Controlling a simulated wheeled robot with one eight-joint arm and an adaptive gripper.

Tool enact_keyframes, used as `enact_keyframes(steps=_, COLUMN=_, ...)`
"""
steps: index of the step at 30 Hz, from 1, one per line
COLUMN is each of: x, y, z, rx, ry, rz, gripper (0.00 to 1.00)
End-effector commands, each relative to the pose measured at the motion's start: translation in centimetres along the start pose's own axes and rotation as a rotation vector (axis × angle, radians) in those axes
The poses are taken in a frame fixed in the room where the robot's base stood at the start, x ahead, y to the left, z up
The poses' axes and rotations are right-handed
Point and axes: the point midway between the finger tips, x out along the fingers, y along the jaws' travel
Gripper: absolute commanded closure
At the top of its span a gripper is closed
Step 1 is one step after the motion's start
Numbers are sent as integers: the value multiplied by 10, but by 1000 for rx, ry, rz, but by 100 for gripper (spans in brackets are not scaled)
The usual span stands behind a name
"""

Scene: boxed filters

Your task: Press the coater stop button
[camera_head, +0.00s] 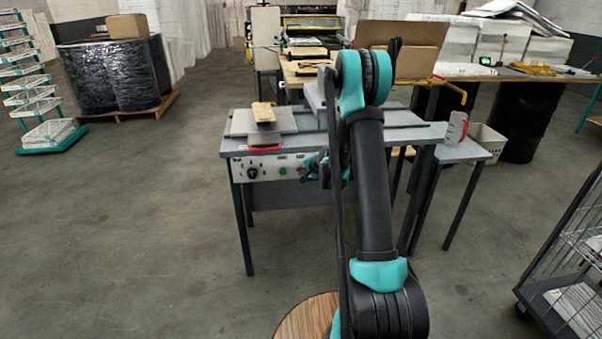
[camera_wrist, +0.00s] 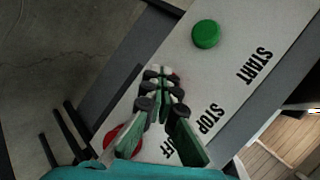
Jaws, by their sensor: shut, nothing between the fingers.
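The coater's pale control panel (camera_head: 266,162) is on the front of the grey table. In the wrist view a green button (camera_wrist: 206,34) has the label START beside it. The STOP label (camera_wrist: 210,118) is printed lower on the panel. A sliver of the red stop button (camera_wrist: 173,76) shows behind my fingertips; the rest is hidden. My gripper (camera_wrist: 158,80) is shut and empty, with its tips over this button. I cannot tell whether they touch it. In the head view my gripper (camera_head: 305,170) is at the panel, right of the green button (camera_head: 283,170).
Another red button (camera_wrist: 112,137) shows beside my fingers near an OFF label. A black knob (camera_head: 252,172) is at the panel's left. A grey side table (camera_head: 462,148) stands to the right, and a wire cart (camera_head: 570,270) at far right.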

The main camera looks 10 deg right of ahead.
Motion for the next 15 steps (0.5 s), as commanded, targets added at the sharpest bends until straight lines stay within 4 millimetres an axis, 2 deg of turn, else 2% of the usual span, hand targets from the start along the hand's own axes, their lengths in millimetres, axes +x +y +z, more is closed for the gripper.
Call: enact_keyframes(steps=15, x=-10, y=7, z=7, rx=0, ry=1, rz=0, gripper=100)
